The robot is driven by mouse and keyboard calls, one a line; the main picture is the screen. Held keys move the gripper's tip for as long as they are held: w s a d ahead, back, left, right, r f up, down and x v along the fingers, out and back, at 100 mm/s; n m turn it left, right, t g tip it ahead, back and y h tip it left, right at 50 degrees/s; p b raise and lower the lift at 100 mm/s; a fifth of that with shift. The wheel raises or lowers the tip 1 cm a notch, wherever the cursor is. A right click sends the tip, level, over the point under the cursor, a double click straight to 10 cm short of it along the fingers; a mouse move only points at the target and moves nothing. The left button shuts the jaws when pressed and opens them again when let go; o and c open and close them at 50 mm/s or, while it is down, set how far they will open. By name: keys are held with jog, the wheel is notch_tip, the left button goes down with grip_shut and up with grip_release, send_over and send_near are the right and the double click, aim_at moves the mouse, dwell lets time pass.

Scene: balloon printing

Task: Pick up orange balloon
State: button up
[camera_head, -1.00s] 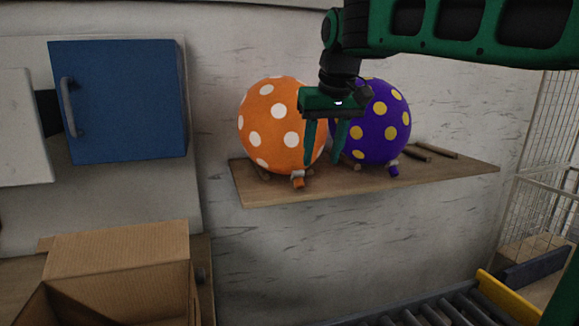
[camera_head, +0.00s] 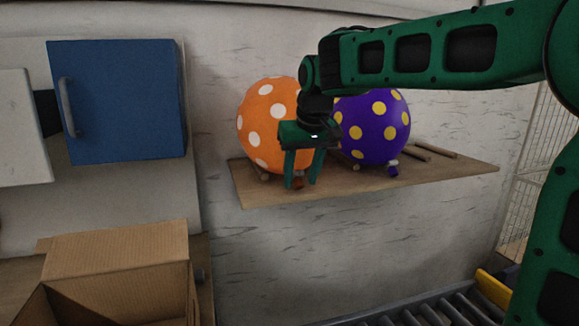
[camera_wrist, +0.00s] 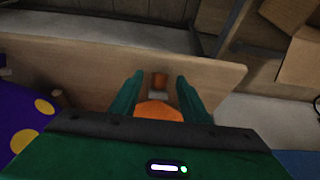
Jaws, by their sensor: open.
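The orange balloon (camera_head: 262,128) with white dots rests on the left part of the wooden shelf (camera_head: 330,189). Its small orange neck end points to the front. My gripper (camera_head: 302,184) is in front of the balloon's right lower side, pointing down, and hides part of it. In the wrist view my gripper (camera_wrist: 160,97) is open, with its fingers on either side of the orange neck tip (camera_wrist: 159,80). A strip of the orange balloon (camera_wrist: 158,111) shows between the fingers. I cannot tell whether the fingers touch it.
A purple balloon with yellow dots (camera_head: 375,130) sits close by on the right. Wooden rods (camera_head: 430,150) lie at the shelf's right. A blue cabinet (camera_head: 120,100) hangs at left, above an open cardboard box (camera_head: 120,250). A roller conveyor (camera_head: 440,308) is below the shelf.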

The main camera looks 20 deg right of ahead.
jog(key=shift+w+f, duration=0.2)
jog(key=shift+f, duration=0.35)
jog(key=c, duration=0.9)
jog(key=shift+r, duration=0.1)
jog(key=shift+r, duration=1.7)
jog(key=shift+s+r, duration=0.1)
jog(key=shift+r, duration=0.3)
jog(key=s+d+r, duration=0.2)
jog(key=s+r, duration=0.9)
jog(key=shift+d+r, duration=0.2)
jog(key=shift+r, duration=0.15)
